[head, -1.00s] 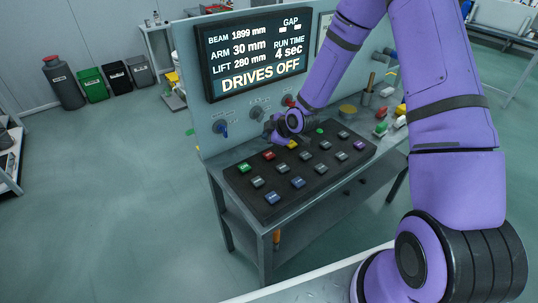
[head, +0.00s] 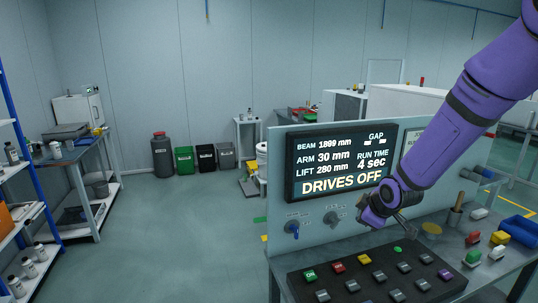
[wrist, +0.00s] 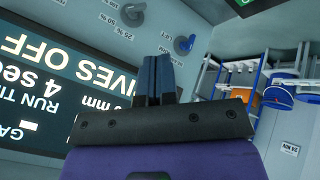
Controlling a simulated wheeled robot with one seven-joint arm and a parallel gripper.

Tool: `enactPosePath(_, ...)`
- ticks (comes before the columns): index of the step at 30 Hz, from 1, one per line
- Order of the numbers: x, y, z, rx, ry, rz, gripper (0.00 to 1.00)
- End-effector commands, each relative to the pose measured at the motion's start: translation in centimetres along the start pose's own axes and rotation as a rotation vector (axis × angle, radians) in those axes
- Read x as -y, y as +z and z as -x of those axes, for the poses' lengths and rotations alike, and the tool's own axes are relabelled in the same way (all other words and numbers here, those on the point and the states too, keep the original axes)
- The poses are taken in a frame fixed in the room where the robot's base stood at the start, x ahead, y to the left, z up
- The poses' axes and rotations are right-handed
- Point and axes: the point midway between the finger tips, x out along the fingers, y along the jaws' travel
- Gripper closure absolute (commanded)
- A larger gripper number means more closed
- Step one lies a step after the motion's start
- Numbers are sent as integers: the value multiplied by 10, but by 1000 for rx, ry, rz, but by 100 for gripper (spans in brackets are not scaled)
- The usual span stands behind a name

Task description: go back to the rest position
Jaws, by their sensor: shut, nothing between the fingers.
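My purple arm comes in from the upper right in the head view. My gripper (head: 408,224) is in front of the upright panel (head: 285,195), above the back part of the button box (head: 333,292). In the wrist view its two dark fingers (wrist: 157,78) are together, with nothing between them. The box carries several buttons, including a green ON button (head: 310,275), a red one (head: 338,267) and a yellow one (head: 364,259). The screen (head: 340,160) reads DRIVES OFF, and it also fills the left of the wrist view (wrist: 45,95).
A blue knob (head: 292,229) and a grey knob (head: 332,218) stick out of the panel. Loose coloured blocks and a blue tray (head: 519,230) lie on the right of the bench. A shelf rack (head: 22,200) stands at far left. Open floor (head: 185,235) lies between.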

Motion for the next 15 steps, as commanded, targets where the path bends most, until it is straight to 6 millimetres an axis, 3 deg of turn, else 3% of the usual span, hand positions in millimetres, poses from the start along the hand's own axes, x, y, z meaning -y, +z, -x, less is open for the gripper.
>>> enactPosePath(1, -4, -2, 19, 19, 12, -23, 100)
enactPosePath(8, -8, -2, 96, 108, 46, -173, 100)
enactPosePath(15, 2, 3, 176, 173, 80, -357, 100)
